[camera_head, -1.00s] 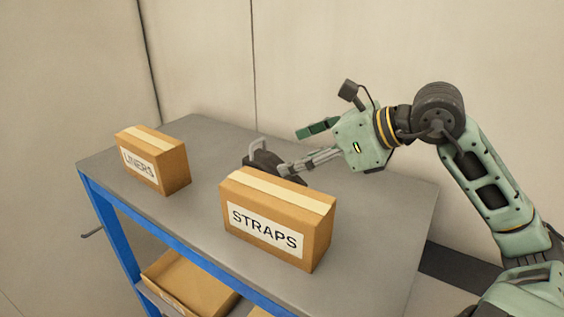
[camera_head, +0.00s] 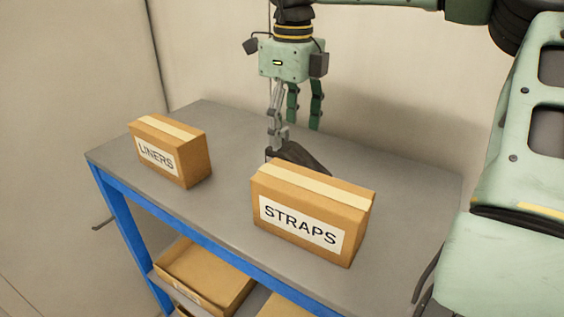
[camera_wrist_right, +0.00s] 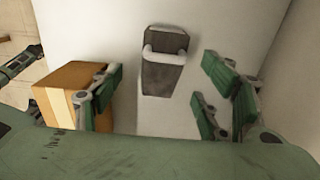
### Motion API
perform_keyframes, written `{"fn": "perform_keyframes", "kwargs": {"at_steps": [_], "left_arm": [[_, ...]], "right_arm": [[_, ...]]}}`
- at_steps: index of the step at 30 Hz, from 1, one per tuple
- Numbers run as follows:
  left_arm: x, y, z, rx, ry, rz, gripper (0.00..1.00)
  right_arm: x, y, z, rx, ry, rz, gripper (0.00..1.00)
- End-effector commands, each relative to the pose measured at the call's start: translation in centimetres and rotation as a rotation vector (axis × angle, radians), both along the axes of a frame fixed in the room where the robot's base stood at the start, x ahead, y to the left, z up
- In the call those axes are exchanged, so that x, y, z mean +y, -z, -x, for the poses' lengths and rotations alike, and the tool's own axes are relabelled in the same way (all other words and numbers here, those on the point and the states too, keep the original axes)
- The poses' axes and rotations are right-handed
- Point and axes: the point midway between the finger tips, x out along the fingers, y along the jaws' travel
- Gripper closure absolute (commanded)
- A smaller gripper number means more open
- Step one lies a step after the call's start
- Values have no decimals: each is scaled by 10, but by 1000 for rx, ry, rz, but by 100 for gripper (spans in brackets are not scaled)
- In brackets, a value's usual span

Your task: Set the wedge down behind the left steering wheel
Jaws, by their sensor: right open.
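The wedge (camera_head: 303,155) is dark with a pale handle and lies on the grey tabletop behind the STRAPS box, which hides part of it. In the right wrist view the wedge (camera_wrist_right: 163,75) shows whole, with its handle across its upper part. My right gripper (camera_head: 294,132) points down over the tabletop at the wedge. In the wrist view its green fingers (camera_wrist_right: 165,95) are spread wide, one set on each side of the wedge, with nothing held. I cannot tell how high the fingertips are above it.
The STRAPS box (camera_head: 311,215) stands close in front of the wedge. The LINERS box (camera_head: 172,150) stands to the left. A box (camera_wrist_right: 72,92) is beside the fingers in the wrist view. Bare tabletop (camera_head: 410,190) lies to the right, with a wall behind. An open carton (camera_head: 205,275) sits below.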

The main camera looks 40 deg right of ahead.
Motion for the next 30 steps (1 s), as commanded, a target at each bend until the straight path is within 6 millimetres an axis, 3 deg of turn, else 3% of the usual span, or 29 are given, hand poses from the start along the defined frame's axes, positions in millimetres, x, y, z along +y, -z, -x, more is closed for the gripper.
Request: {"fn": "perform_keyframes", "kwargs": {"at_steps": [5,21,30], "left_arm": [[0,-1,-1,-1,0,0,60],[0,-25,0,1,0,1,60],[0,-25,1,1,0,1,60]], "right_arm": [[0,5,-1,13,12,11,31],[-3,71,2,12,11,11,31],[-3,76,1,8,10,12,33]]}}
